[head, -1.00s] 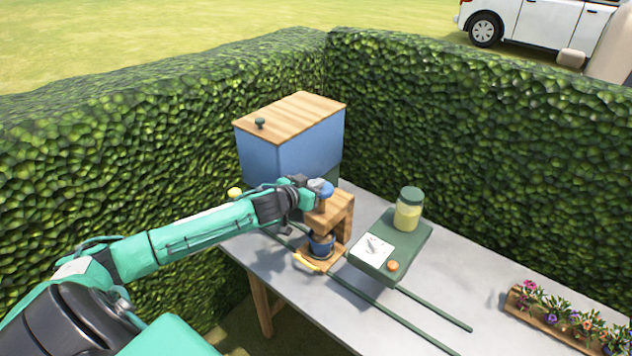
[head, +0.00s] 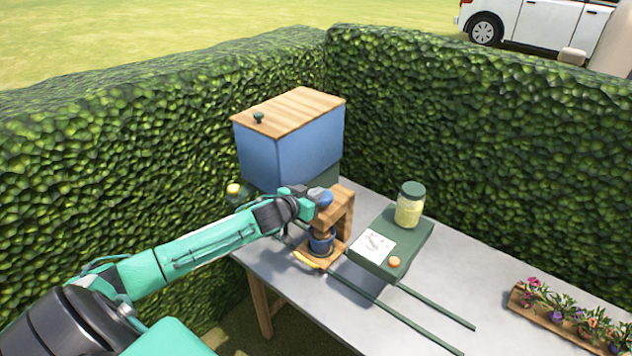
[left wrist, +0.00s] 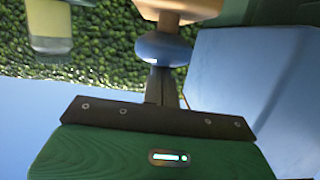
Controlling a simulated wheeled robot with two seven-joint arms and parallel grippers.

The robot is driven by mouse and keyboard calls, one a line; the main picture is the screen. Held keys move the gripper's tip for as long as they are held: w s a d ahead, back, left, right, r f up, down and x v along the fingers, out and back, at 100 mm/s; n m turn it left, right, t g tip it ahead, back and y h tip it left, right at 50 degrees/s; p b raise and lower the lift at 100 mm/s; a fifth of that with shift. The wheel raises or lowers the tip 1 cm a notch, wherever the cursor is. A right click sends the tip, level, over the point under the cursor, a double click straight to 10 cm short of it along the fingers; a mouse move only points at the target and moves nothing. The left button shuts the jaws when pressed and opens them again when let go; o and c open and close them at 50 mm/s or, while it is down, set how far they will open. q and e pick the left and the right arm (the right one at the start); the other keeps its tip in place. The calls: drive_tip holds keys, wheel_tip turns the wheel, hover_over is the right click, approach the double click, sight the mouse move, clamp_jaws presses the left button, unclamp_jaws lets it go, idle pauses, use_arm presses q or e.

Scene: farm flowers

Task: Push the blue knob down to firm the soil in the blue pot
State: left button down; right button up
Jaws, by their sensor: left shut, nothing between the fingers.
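The blue knob (head: 325,199) sits on top of a wooden press stand (head: 343,212) on the table; it also shows in the left wrist view (left wrist: 163,49). The blue pot (head: 321,242) stands inside the press, under its wooden top. The soil in it is too small to make out. My left gripper (head: 317,193) is shut and empty at the knob. In the left wrist view its closed fingers (left wrist: 160,84) meet the knob's near side and seem to touch it. My right gripper is not in view.
A blue box with a wooden lid (head: 290,140) stands behind the press. A green board (head: 408,250) to the right carries a jar (head: 410,205), a white card and an orange knob. Green rails run along the table (head: 480,290). A flower planter (head: 565,322) lies far right.

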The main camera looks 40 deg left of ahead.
use_arm(q)
drive_tip(key=shift+s+f, duration=0.1)
drive_tip(key=shift+f, duration=0.1)
